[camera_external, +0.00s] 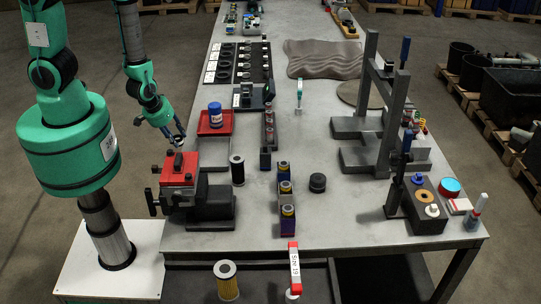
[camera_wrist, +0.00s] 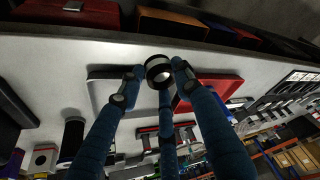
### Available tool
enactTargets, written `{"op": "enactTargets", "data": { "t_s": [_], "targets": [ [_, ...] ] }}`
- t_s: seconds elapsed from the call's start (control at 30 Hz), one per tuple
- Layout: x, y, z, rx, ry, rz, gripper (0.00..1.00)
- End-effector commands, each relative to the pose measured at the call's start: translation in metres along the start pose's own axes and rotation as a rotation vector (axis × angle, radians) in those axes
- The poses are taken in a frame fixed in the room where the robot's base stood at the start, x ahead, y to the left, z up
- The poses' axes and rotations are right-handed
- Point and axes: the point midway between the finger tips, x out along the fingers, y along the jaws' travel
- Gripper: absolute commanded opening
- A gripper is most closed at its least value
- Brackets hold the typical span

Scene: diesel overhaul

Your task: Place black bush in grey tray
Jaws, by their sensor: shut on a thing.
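My gripper (camera_wrist: 158,78) has blue fingers and is shut on the black bush (camera_wrist: 149,66), a short black ring with a pale inside. In the wrist view the bush appears over the gap between the grey tray (camera_wrist: 97,83) and the red tray; its height above them is hard to tell. In the external view my gripper (camera_external: 174,139) is at the table's left edge, left of the red tray and above the red-topped vise. The bush is too small to make out there.
The red tray (camera_external: 216,123) holds a blue jar (camera_external: 215,114). The red-topped vise (camera_external: 180,170) stands at the near left edge. A black cylinder (camera_external: 237,170) stands right of it. The table middle has free room.

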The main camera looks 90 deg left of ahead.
Motion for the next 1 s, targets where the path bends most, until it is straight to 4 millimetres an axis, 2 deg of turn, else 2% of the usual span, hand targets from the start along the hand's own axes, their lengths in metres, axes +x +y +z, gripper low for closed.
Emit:
{"op": "enactTargets", "data": {
  "t_s": [0.8, 1.0],
  "targets": [
    [0.043, 0.089, -0.077, -0.001, 0.001, 0.001, 0.0],
    [0.051, 0.104, -0.089, -0.001, 0.001, 0.0, 0.0]
  ]
}}
